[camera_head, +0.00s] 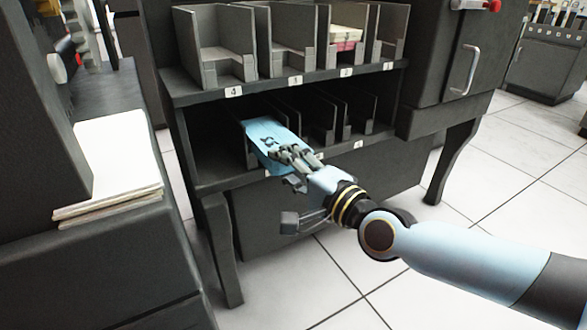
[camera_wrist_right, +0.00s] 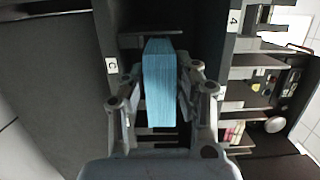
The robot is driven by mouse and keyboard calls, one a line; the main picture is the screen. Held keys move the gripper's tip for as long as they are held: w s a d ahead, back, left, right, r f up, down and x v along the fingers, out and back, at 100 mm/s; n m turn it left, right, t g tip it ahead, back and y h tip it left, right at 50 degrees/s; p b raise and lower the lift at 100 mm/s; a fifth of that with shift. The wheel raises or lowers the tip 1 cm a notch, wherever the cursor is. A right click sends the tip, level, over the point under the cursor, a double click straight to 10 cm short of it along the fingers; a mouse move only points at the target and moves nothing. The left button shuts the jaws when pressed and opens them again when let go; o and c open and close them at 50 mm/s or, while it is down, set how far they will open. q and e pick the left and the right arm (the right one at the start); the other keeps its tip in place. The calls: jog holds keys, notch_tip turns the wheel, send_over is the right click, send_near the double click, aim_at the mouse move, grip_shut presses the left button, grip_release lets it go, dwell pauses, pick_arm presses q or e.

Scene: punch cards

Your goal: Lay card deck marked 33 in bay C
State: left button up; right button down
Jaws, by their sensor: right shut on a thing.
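The blue card deck (camera_head: 262,131) is held in my right gripper (camera_head: 284,158), at the front of the lower shelf's left bays. In the right wrist view the deck (camera_wrist_right: 158,85) sits between the two fingers of the right gripper (camera_wrist_right: 160,100), its far end pointing toward the dark shelf opening. No marking 33 can be read on it. A label C (camera_wrist_right: 111,66) shows on the shelf edge beside the deck in the wrist view. The deck and hand partly hide bay C, and I cannot tell whether the deck touches its floor. My left gripper is out of view.
Upper-shelf bays carry labels such as 4 (camera_head: 233,91); one holds a cream and pink card stack (camera_head: 345,38). Dark dividers (camera_head: 322,120) stand right of the deck on the lower shelf. A white paper stack (camera_head: 115,155) lies on the left cabinet. The tiled floor at right is open.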

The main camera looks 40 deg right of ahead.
aim_at(259, 136)
jog(key=shift+w+d+r, duration=0.1)
jog(key=shift+w+d, duration=0.15)
jog(key=shift+w, duration=0.7)
jog(key=shift+w+d+r, duration=0.1)
jog(key=shift+w+d, duration=0.1)
jog(key=shift+w, duration=0.7)
jog(key=shift+w+d+f, duration=0.1)
jog(key=shift+w+d, duration=0.1)
jog(key=shift+w, duration=0.7)
jog(key=shift+w+d, duration=0.2)
jog(key=shift+w, duration=0.65)
jog(key=shift+w+d, duration=0.3)
jog(key=shift+w, duration=0.65)
jog(key=shift+w+d+f, duration=0.1)
jog(key=shift+w+d, duration=0.1)
jog(key=shift+w, duration=0.8)
jog(key=shift+w+b, duration=0.3)
jog(key=shift+w, duration=0.05)
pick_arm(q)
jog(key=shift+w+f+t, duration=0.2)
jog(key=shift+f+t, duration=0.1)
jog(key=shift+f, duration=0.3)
pick_arm(e)
jog(key=shift+d, duration=0.1)
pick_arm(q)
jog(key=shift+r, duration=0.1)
